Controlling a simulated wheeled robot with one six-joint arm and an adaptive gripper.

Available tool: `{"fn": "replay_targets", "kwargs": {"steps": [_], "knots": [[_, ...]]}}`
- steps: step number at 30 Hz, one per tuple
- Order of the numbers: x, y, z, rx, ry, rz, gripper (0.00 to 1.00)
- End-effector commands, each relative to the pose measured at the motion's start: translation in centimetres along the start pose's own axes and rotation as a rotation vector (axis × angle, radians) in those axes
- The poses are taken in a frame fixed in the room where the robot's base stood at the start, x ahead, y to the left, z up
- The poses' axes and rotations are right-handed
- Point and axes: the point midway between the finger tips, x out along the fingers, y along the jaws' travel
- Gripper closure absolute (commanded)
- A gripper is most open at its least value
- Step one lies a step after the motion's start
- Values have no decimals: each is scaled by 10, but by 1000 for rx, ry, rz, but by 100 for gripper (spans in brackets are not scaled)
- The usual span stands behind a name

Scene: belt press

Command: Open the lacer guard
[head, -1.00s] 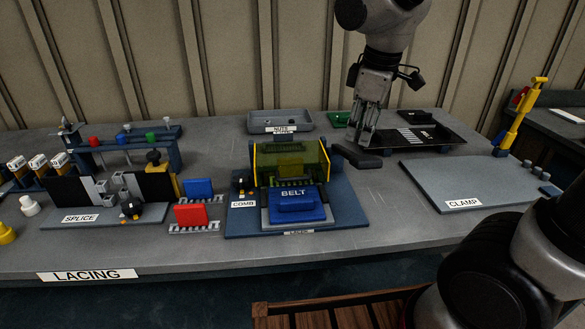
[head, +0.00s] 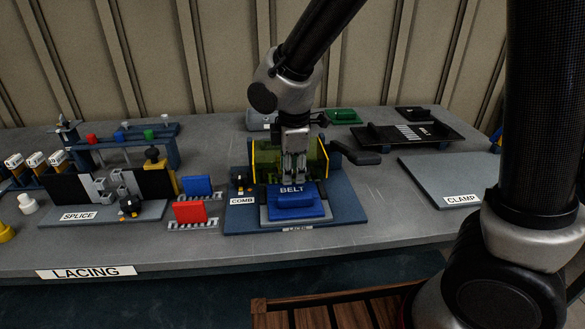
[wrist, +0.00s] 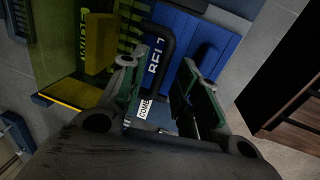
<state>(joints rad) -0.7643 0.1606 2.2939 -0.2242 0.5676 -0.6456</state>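The lacer guard (head: 320,160) is a see-through yellow-green cover standing upright at the back of the blue lacer base (head: 345,205). The blue block marked BELT (head: 297,203) lies in front of the guard. My gripper (head: 298,180) points down just in front of the guard, above the BELT block. In the wrist view its fingers (wrist: 160,80) are apart, with the black handle between them. I cannot tell whether either finger touches it.
A black lever-like part (head: 356,152) sticks out right of the guard. The COMB knob (head: 240,180) is at the left of the base. A black tray (head: 430,134) and the CLAMP plate (head: 450,178) lie to the right. Red (head: 190,212) and blue (head: 197,186) blocks stand left.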

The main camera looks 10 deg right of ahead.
Motion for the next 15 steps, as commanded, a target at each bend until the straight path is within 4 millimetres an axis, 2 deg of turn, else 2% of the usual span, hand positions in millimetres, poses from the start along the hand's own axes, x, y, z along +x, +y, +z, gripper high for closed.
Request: {"fn": "replay_targets", "kwargs": {"steps": [6, 12, 15], "knots": [[0, 0, 0, 1, 0, 0, 68], [0, 0, 0, 1, 0, 0, 100], [0, 0, 0, 1, 0, 0, 100]]}}
